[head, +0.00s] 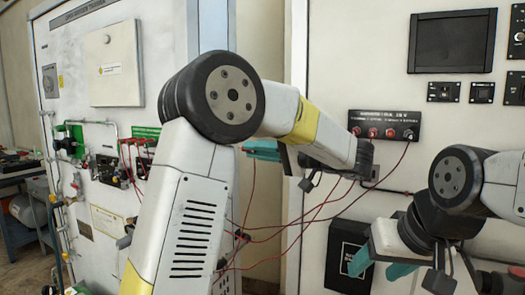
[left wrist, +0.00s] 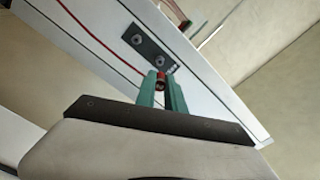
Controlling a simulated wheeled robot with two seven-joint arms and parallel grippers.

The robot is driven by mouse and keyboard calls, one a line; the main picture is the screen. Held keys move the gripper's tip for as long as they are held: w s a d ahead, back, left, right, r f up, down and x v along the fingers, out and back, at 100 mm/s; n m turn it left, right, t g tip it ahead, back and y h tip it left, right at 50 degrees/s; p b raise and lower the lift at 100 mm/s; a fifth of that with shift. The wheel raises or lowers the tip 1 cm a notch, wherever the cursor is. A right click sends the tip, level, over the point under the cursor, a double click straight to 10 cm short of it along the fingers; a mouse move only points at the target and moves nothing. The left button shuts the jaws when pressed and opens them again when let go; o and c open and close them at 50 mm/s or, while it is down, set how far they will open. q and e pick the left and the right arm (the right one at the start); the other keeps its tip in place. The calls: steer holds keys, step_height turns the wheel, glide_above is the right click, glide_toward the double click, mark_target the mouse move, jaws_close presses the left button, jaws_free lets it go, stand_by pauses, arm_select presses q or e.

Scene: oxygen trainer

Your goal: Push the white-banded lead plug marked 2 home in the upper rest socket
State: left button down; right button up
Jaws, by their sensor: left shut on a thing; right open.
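My left gripper (head: 262,150) reaches toward the side of the left cabinet in the head view, its teal fingers pointing left. In the left wrist view the left gripper (left wrist: 161,92) is shut on a red lead plug (left wrist: 160,80). Its white band and number cannot be made out. Beyond the plug is a dark socket plate (left wrist: 150,46) with two round sockets. The plug's tip lies close to the nearer socket; I cannot tell whether it is in it. My right gripper (head: 382,266) is open and empty at lower right in the head view.
A black panel (head: 384,126) on the right cabinet holds several red plugs, and red leads (head: 330,205) hang across the gap between cabinets. A black box (head: 346,256) is beside the right gripper. The left cabinet (head: 110,35) carries pipes and valves.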

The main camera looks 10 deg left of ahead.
arm_select(q)
steer(key=shift+x, duration=2.95)
steer(key=shift+x, duration=1.35)
steer(key=c, duration=1.3)
jaws_free()
steer(key=shift+c, duration=0.2)
